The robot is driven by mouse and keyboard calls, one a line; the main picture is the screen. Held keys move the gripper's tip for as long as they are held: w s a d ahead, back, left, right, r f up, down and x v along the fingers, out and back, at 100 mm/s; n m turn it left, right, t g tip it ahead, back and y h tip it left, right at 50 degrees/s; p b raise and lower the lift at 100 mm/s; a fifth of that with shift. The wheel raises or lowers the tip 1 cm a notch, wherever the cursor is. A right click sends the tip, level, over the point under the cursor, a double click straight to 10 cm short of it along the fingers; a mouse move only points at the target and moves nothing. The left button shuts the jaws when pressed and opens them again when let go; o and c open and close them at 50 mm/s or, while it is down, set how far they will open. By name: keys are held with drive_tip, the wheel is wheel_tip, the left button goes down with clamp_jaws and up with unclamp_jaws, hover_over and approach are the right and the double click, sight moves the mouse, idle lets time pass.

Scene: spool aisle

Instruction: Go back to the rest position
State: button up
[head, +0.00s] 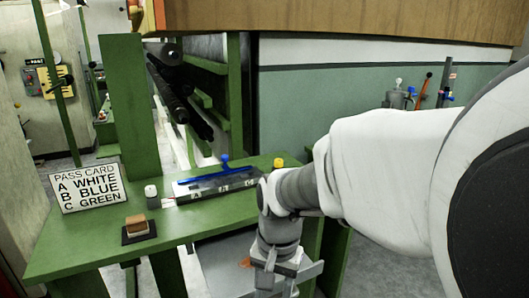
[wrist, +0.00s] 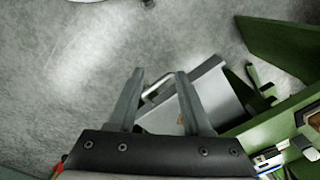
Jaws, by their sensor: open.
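My gripper (wrist: 159,73) is open in the wrist view, its two dark fingers apart with nothing between them. Beyond the fingers are the grey floor and a grey metal box or drawer (wrist: 212,92) with a handle. In the head view my arm reaches in from the right and bends down, with the gripper (head: 278,274) low beside the near right side of the green bench (head: 85,240). The arm hides part of the bench's right end.
On the bench stand a pass card sign (head: 88,188), a white-topped piece (head: 151,191), a brown block (head: 137,224) on a dark pad, a lettered tray (head: 215,187) with a blue part (head: 225,160), and a yellow piece (head: 279,162). Dark rollers (head: 170,95) stand behind. Floor shows right.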

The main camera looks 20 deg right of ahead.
drive_tip(key=s+a+r+n+t+p, duration=0.2)
drive_tip(key=r+n+p, duration=0.2)
drive_tip(key=r, duration=0.7)
drive_tip(key=s+a+r+n+t+p, duration=0.2)
drive_tip(key=s+r+n+t+p, duration=0.1)
drive_tip(key=r+p, duration=0.6)
wheel_tip(320, 180, up, 3)
drive_tip(key=shift+a+r+n, duration=0.1)
drive_tip(key=shift+a+n, duration=0.1)
drive_tip(key=shift+n, duration=0.7)
